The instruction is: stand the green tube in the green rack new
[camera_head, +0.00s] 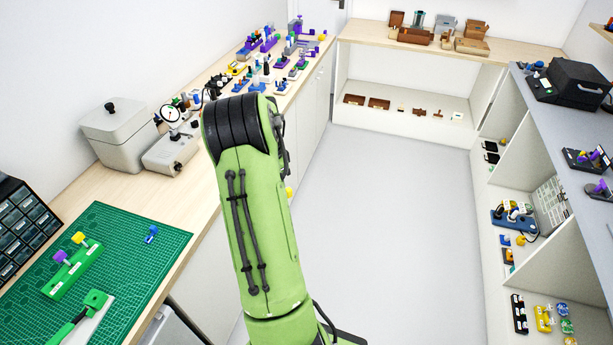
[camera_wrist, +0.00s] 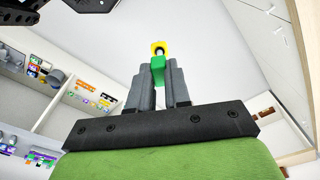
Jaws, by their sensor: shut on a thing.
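My gripper (camera_wrist: 160,88) shows in the wrist view, its two grey fingers shut on a green piece (camera_wrist: 158,70) with a yellow end, which looks like the green tube. It sticks out past the fingertips. In the head view my arm hides the gripper; a small yellow spot (camera_head: 289,192) beside the arm may be the held piece's end. A green rack (camera_head: 72,276) lies on the green cutting mat at the lower left, holding a purple-topped piece (camera_head: 62,257) and a yellow-topped piece (camera_head: 80,239). Whether it has a free place is too small to tell.
The cutting mat (camera_head: 135,232) also bears a small blue piece (camera_head: 151,234) and a green-handled item (camera_head: 85,318) near the front. A dark drawer cabinet (camera_head: 22,222), a grey box (camera_head: 115,135) and a dial gauge (camera_head: 171,115) stand along the left bench. The floor is clear.

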